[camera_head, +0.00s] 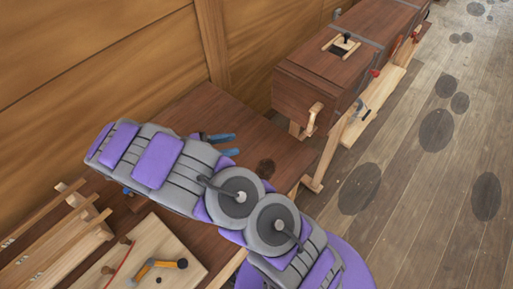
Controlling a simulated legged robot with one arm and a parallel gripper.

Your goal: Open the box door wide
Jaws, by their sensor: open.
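The box (335,65) is a long dark reddish-brown wooden case at the upper right, raised on pale wooden trestles. Its near end is a dark wooden door (292,99), which looks shut against the box. A pale wooden handle (315,117) sticks out at the door's right side. My gripper (223,145) shows as two blue fingers extending from behind my purple and grey arm. The fingers are apart with nothing visible between them. They point right, to the left of the door and apart from it. My arm hides the gripper's base.
A dark wooden bench (212,105) runs below the wooden wall at left. A pale board (150,245) with an orange and black tool (155,268) lies at lower left beside a slatted wooden rack (55,235). The plank floor (415,185) at right looks clear, with dark round patches.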

